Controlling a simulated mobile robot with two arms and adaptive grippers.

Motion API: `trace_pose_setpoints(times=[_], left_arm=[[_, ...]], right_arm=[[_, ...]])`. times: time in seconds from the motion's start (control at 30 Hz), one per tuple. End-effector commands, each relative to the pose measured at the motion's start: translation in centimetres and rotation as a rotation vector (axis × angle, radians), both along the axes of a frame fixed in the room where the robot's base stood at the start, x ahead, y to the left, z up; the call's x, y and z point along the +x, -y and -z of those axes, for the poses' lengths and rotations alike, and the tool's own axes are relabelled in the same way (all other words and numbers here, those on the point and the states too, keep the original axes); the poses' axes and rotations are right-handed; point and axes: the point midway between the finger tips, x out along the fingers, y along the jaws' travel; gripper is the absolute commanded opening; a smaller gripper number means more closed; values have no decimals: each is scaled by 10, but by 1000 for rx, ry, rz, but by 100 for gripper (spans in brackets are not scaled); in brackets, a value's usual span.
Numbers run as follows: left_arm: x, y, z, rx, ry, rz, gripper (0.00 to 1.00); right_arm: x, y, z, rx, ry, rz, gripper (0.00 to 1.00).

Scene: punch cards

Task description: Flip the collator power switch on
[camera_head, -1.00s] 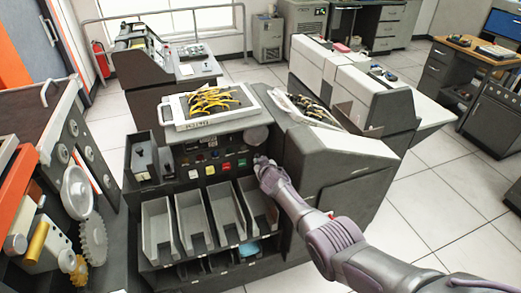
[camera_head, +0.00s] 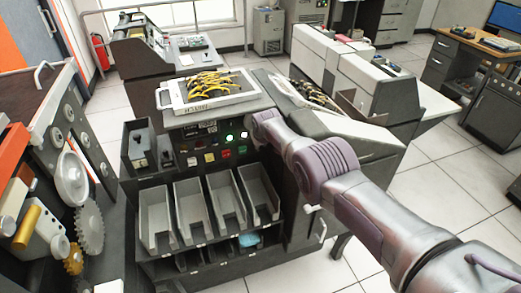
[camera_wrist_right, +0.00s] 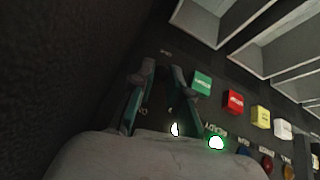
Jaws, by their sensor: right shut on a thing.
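The collator (camera_head: 195,130) stands in the middle of the head view, with a dark control panel above its grey card pockets. My right gripper (camera_wrist_right: 161,92) is at the right end of this panel, and in the head view my right arm hides most of that spot. In the wrist view its two fingers stand either side of the power switch (camera_wrist_right: 168,110), closed on it; the lever is small and dark and its exact position is unclear. A green lamp (camera_wrist_right: 216,142) beside the fingers is lit. My left gripper is not in view.
Green (camera_wrist_right: 202,83), red (camera_wrist_right: 236,101) and yellow (camera_wrist_right: 261,118) buttons sit close beside the fingers. A tray with yellow cables (camera_head: 210,88) lies on top of the collator. A machine with gears (camera_head: 70,185) stands at the left. Tiled floor is open at the right.

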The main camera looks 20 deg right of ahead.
Motion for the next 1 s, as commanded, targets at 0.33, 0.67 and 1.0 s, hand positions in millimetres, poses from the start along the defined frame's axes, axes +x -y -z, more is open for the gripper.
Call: trace_pose_setpoints(times=[0.33, 0.67, 1.0], left_arm=[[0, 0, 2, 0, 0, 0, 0], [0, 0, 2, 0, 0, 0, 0], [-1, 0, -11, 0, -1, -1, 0]], right_arm=[[1, 0, -3, 0, -3, 0, 0], [1, 0, -2, 0, -5, 0, 38], [-1, 0, -3, -1, 15, 1, 38]])
